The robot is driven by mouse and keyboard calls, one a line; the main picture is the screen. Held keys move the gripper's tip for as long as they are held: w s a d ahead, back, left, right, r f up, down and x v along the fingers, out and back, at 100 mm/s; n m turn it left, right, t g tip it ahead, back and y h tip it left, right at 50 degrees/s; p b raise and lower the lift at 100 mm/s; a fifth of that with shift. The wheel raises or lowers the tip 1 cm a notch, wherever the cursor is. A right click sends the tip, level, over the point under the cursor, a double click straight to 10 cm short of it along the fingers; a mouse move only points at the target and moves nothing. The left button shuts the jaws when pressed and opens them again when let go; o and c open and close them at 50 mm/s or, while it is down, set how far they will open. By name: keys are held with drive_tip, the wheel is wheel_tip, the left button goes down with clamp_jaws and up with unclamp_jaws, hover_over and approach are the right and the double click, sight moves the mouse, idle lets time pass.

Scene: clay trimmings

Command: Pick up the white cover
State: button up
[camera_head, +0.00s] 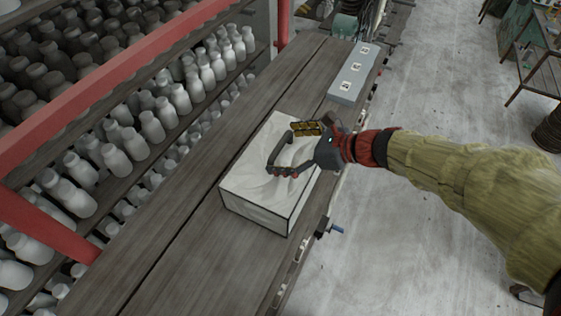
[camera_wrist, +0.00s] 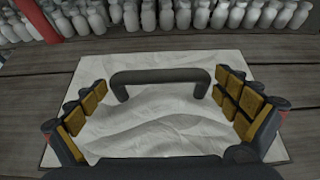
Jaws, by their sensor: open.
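The white cover (camera_head: 258,188) is a pale, marbled, box-like piece with dark edges and a dark bar handle (camera_head: 283,148) on top. It lies on the wooden bench. My gripper (camera_head: 296,150) is over the top of the cover, with its fingers apart near the handle. In the wrist view, the handle (camera_wrist: 160,77) lies ahead of and between the two yellow-padded fingers of my gripper (camera_wrist: 166,112). The white top (camera_wrist: 150,135) spreads out below. Nothing is held. I cannot tell whether the fingers touch the cover.
The wooden bench (camera_head: 165,240) is bare in front of and left of the cover. A grey box with square markers (camera_head: 352,75) stands farther back on the bench. Shelves of pale bottles (camera_head: 150,130) with red rails run along the left. A clamp (camera_head: 325,228) juts from the bench's right edge.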

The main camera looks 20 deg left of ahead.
drive_tip(key=shift+w+a+f, duration=0.1)
drive_tip(key=shift+a+f, duration=0.2)
drive_tip(key=shift+a, duration=0.2)
drive_tip(key=shift+c, duration=0.4)
drive_tip(key=c, duration=1.3)
drive_tip(key=shift+r, duration=0.1)
